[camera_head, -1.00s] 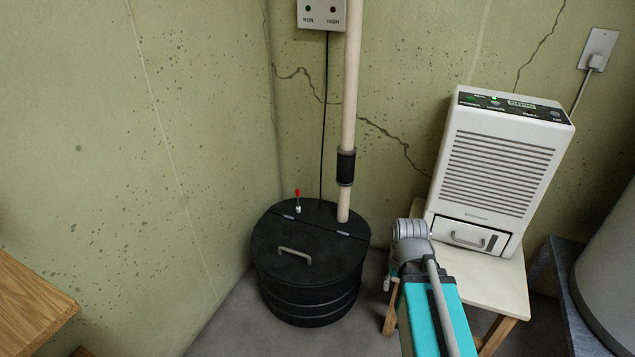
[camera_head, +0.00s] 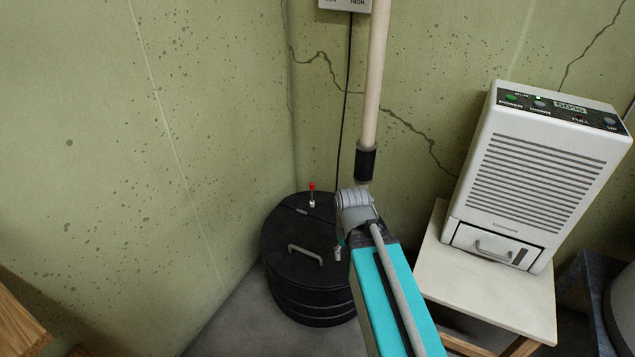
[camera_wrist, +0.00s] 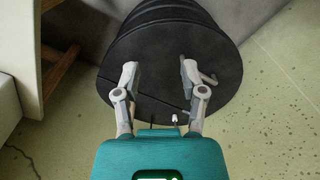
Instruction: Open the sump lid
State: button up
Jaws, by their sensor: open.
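The sump is a black round basin with a ribbed side, and its black lid (camera_head: 285,237) lies flat and closed on top. A grey bar handle (camera_head: 305,254) stands on the lid's front part. In the wrist view the lid (camera_wrist: 160,45) fills the upper middle, and the handle (camera_wrist: 209,77) shows just beside the right finger. My gripper (camera_wrist: 159,70) is open and empty over the lid, with the handle outside the gap between its fingers. In the head view my arm hides the lid's right side and most of my gripper.
A red-tipped switch (camera_head: 311,194) stands on the lid's rear part. A pale pipe (camera_head: 373,80) rises behind, beside a black cable (camera_head: 344,100). A white dehumidifier (camera_head: 540,175) sits on a small table (camera_head: 490,292) at right. A wooden edge (camera_head: 20,325) is at lower left.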

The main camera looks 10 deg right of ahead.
dwell(0.4)
jog(key=w+r+n+p, duration=0.3)
jog(key=w+r+p, duration=0.1)
jog(key=w, duration=0.6)
jog(key=w+d+r+n+g+y+p, duration=0.1)
jog(key=w+r+n+p, duration=0.2)
jog(key=w, duration=0.8)
jog(key=w+d+r+n+g+p, duration=0.1)
jog(key=w+r+n+p, duration=0.3)
jog(key=w, duration=0.7)
jog(key=shift+r+n+y+p, duration=0.35)
jog(key=shift+r+n+y, duration=0.05)
jog(key=shift+r, duration=0.3)
jog(key=shift+f, duration=0.15)
jog(key=b+x, duration=1.3)
jog(key=shift+s+f, duration=0.25)
jog(key=shift+a, duration=0.1)
